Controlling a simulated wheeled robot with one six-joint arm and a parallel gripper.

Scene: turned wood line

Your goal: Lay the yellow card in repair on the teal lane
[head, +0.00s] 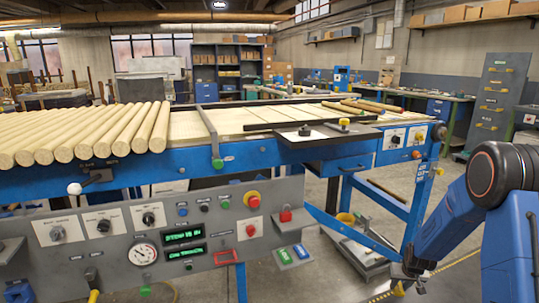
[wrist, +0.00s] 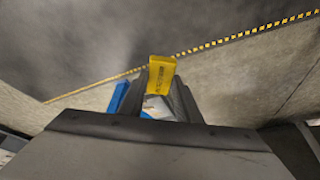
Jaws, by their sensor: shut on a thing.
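My gripper (head: 408,276) hangs low at the lower right in the head view, apart from the blue machine. In the wrist view its fingers (wrist: 160,100) are shut on the yellow card (wrist: 161,72), which sticks out beyond the fingertips with dark print on its face. Only a small yellow bit shows at my gripper in the head view. I cannot make out a lane that is clearly teal. A green card (head: 284,256) and a blue card (head: 302,251) lie on a small grey shelf below the control panel.
The grey control panel (head: 190,235) with knobs, buttons and green displays fills the lower left. Above it, wooden rods (head: 95,130) lie on the blue-framed line (head: 265,155). A blue leg and a low grey platform (head: 362,250) stand left of my gripper. Open floor surrounds my gripper.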

